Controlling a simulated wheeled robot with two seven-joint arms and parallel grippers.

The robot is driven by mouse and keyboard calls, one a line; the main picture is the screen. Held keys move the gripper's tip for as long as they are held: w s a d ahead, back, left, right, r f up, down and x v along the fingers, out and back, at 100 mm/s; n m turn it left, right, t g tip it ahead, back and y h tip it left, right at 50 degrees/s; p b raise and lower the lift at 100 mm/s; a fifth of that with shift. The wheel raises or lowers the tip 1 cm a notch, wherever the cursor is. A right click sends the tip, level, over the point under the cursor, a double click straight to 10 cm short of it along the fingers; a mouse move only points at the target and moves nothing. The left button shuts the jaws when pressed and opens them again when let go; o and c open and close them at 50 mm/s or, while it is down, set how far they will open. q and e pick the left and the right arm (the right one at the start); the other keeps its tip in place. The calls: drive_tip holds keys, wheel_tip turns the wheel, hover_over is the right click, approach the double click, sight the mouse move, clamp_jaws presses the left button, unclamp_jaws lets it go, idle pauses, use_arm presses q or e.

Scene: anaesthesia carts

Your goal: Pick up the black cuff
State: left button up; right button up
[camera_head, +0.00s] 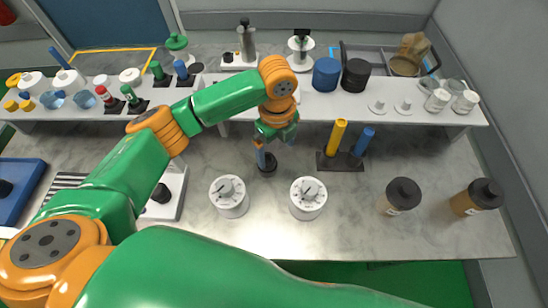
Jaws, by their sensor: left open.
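A black roll (355,75), which looks like the black cuff, stands on the white raised shelf beside a blue roll (326,74). My left gripper (277,142) points down in front of the shelf, to the left of and nearer than the black roll, and is open. A short dark round object (268,169) with a thin blue upright part sits on the counter just below it. I cannot tell whether the fingers touch this object. My right gripper is out of view.
Two white dial units (229,204) (307,207) stand in front of the gripper. A dark rack (341,162) holds a yellow and a blue cylinder to its right. Two black-capped bottles (401,194) (478,196) stand on the right. The shelf (300,101) holds several other items.

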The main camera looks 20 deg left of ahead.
sight(268, 163)
use_arm(q)
drive_tip(key=shift+s+a+f+p, duration=0.2)
drive_tip(key=shift+a+f+p, duration=0.1)
drive_tip(key=shift+a+f, duration=0.25)
drive_tip(key=shift+s+a+f+p, duration=0.25)
drive_tip(key=shift+a+f, duration=0.1)
drive_tip(key=shift+f, duration=0.3)
drive_tip(key=f, duration=0.3)
drive_tip(key=shift+a+f, duration=0.2)
drive_tip(key=shift+a, duration=0.2)
drive_tip(key=shift+w+d+f, duration=0.1)
drive_tip(key=shift+d+f, duration=0.05)
drive_tip(key=shift+f, duration=0.15)
drive_tip(key=shift+d, duration=0.25)
drive_tip(key=shift+a, duration=0.15)
drive_tip(key=c, duration=1.4)
drive_tip(key=shift+c, duration=0.3)
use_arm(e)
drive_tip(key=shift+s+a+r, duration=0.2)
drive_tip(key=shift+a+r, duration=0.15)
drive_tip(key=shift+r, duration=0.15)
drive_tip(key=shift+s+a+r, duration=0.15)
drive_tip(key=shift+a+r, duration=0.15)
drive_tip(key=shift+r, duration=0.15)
